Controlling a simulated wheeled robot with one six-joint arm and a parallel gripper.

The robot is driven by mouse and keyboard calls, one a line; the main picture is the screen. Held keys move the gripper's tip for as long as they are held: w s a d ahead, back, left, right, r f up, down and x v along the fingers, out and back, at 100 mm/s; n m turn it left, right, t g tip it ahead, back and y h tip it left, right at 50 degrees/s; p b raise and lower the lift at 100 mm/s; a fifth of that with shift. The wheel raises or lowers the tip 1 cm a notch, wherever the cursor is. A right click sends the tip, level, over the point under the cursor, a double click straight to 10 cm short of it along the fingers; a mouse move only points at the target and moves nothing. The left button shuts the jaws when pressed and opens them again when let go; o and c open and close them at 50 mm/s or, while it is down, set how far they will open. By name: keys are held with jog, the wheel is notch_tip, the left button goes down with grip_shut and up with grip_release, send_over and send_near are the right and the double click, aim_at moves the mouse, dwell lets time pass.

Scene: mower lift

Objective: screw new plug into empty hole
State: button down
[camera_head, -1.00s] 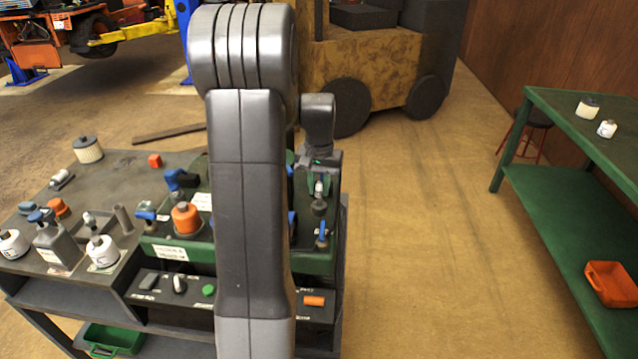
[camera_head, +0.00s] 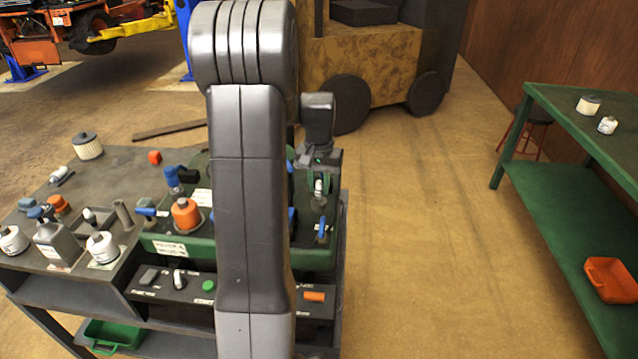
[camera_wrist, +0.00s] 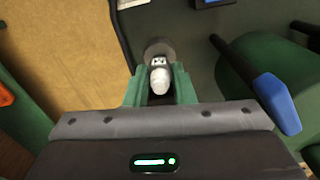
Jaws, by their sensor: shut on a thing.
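The plug (camera_wrist: 161,78) has a pale ceramic body and points away from my wrist between the two green fingers of my gripper (camera_wrist: 160,88). My gripper is shut on it. In the head view my gripper (camera_head: 318,172) is over the right end of the green engine block (camera_head: 160,232), with the plug (camera_head: 318,187) below the fingers. A dark round part (camera_wrist: 158,47) shows at the plug's far end in the wrist view. The hole itself is hidden, so I cannot tell whether the plug is seated in it.
A blue-handled lever (camera_wrist: 272,100) is close to the right of my gripper in the wrist view. A green table (camera_head: 580,120) is at the right; the floor between is free.

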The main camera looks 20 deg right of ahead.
jog(key=shift+f, duration=0.15)
dwell(0.5)
jog(key=shift+f+b, duration=0.75)
jog(key=shift+f, duration=0.5)
jog(key=c, duration=2)
grip_release()
jog(key=shift+r, duration=0.1)
jog(key=shift+c, duration=0.2)
grip_shut()
jog(key=m+p, duration=0.1)
jog(key=m, duration=0.3)
jog(key=shift+m, duration=1.2)
